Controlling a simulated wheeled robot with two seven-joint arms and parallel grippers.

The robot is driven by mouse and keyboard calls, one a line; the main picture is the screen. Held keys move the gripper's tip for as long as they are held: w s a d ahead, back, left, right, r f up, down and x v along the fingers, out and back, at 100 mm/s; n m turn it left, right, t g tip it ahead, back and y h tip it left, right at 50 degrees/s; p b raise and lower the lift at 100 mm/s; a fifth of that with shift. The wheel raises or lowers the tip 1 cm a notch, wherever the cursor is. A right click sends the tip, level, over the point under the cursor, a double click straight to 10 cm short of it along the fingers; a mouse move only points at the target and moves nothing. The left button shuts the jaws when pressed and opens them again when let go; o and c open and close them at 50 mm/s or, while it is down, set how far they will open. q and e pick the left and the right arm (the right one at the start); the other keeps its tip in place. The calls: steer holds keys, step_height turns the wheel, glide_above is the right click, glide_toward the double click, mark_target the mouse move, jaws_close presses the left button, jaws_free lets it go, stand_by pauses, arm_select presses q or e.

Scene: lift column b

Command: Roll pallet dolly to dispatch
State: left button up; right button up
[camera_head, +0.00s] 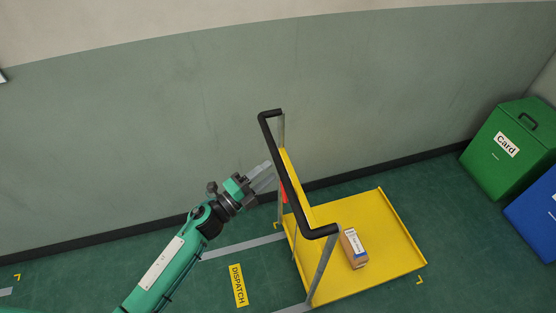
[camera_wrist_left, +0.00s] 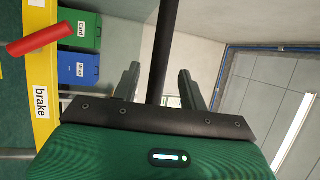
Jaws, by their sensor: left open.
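The pallet dolly has a yellow deck (camera_head: 375,225) and an upright frame topped by a black handle bar (camera_head: 290,182). A small cardboard box (camera_head: 353,248) rests on the deck. My left gripper (camera_head: 266,176) is open beside the handle, on its left side. In the left wrist view the black bar (camera_wrist_left: 161,50) shows between the two open fingers (camera_wrist_left: 160,85); they do not close on it. A red lever (camera_wrist_left: 40,40) shows beside the "brake" label (camera_wrist_left: 41,102) on a yellow panel. My right gripper is not in view.
A yellow "DISPATCH" sign (camera_head: 237,285) lies on the green floor between grey lines (camera_head: 243,247), left of the dolly. A green "Card" bin (camera_head: 512,148) and a blue bin (camera_head: 537,213) stand at the right. The wall runs close behind the dolly.

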mark_target(278, 164)
arm_select(q)
steer(key=x, duration=0.5)
steer(key=shift+p, duration=0.3)
jaws_close()
